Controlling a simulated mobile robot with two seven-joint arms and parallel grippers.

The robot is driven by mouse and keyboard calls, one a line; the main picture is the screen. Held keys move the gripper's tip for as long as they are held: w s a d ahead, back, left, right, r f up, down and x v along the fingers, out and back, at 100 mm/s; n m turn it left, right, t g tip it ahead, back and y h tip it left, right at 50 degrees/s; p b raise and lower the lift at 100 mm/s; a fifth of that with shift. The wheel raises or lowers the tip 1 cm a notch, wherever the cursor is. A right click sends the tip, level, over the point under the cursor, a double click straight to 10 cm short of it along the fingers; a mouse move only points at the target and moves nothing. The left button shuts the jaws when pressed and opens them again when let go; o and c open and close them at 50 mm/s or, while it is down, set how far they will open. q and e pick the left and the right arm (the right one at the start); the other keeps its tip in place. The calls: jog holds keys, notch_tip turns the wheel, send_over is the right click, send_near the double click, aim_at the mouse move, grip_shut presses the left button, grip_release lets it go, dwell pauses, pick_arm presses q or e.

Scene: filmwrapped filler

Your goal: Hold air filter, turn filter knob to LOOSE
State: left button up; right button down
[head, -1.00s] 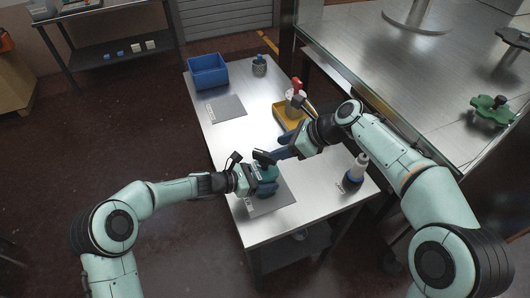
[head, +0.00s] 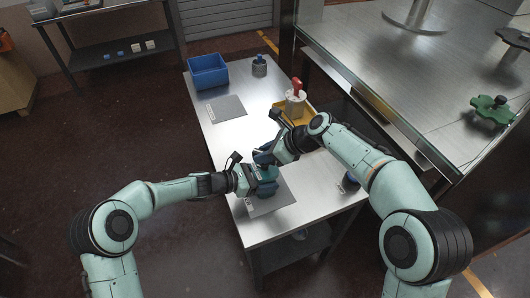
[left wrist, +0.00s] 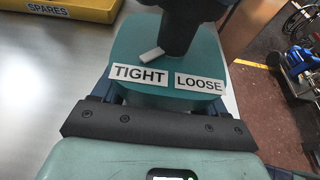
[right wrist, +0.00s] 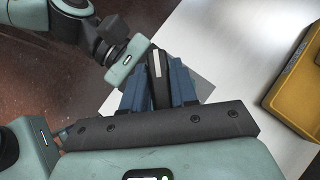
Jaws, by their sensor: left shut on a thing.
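The air filter has a teal body (head: 268,188) and stands on a grey mat at the near end of the table. My left gripper (head: 254,182) is shut on the body from the left. In the left wrist view the body carries a TIGHT label (left wrist: 139,75) and a LOOSE label (left wrist: 199,83). The black knob (left wrist: 187,25) rises above them, and its white pointer (left wrist: 152,54) is on the TIGHT side. My right gripper (right wrist: 158,88) has its blue fingers on either side of the black knob (right wrist: 159,91), apparently open with narrow gaps.
A yellow SPARES tray (head: 309,112) holds a white part with a red top (head: 296,98). A blue bin (head: 207,72) and a grey canister (head: 259,67) stand at the far end, near a second grey mat (head: 226,109). A bottle (head: 350,182) is partly hidden behind my right arm.

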jog(key=shift+n, duration=0.4)
jog(key=n+g, duration=0.2)
jog(key=shift+w+n+y, duration=0.1)
jog(key=shift+n+y, duration=0.2)
jog(key=shift+n+g, duration=1.7)
jog(key=shift+n, duration=0.2)
